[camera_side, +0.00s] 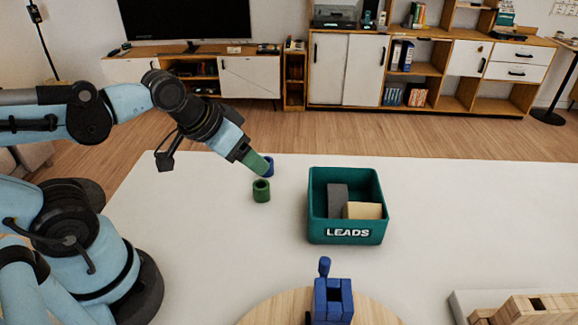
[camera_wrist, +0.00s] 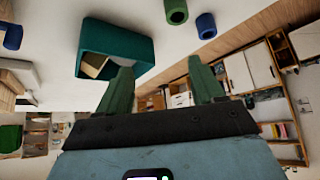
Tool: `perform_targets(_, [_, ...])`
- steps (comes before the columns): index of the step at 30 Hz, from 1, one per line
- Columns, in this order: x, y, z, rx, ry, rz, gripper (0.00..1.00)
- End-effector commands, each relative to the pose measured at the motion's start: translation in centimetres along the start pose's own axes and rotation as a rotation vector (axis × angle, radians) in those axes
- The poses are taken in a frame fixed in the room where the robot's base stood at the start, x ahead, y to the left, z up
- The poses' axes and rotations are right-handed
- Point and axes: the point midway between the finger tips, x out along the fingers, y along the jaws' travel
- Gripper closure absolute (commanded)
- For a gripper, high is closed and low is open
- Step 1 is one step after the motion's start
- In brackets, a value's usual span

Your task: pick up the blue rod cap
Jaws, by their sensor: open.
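The blue rod cap (camera_side: 269,168) is a short hollow cylinder on the white table, partly hidden behind my gripper's tip in the side view. In the wrist view the blue rod cap (camera_wrist: 206,27) lies near the top edge, beyond my fingers and apart from them. My gripper (camera_side: 257,163) has green fingers and hangs just left of the cap in the side view. In the wrist view my gripper (camera_wrist: 160,77) is open, with nothing between its fingers.
A green hollow cap (camera_side: 261,191) stands close in front of the blue one. A blue toy piece (camera_side: 333,302) sits on a round wooden board. Wooden blocks (camera_side: 530,306) lie at front right.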

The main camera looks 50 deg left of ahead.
Motion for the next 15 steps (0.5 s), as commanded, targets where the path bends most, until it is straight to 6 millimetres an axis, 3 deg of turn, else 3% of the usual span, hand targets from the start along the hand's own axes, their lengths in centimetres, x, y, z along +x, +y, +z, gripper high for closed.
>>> perform_targets(5, [0.1,-0.2,-0.1,-0.037,-0.01,0.003,0.33])
perform_targets(8, [0.6,-0.7,-0.3,-0.153,-0.04,0.016,0.33])
perform_targets(15, [3.0,-2.7,-1.4,-0.685,-0.171,0.09,0.33])
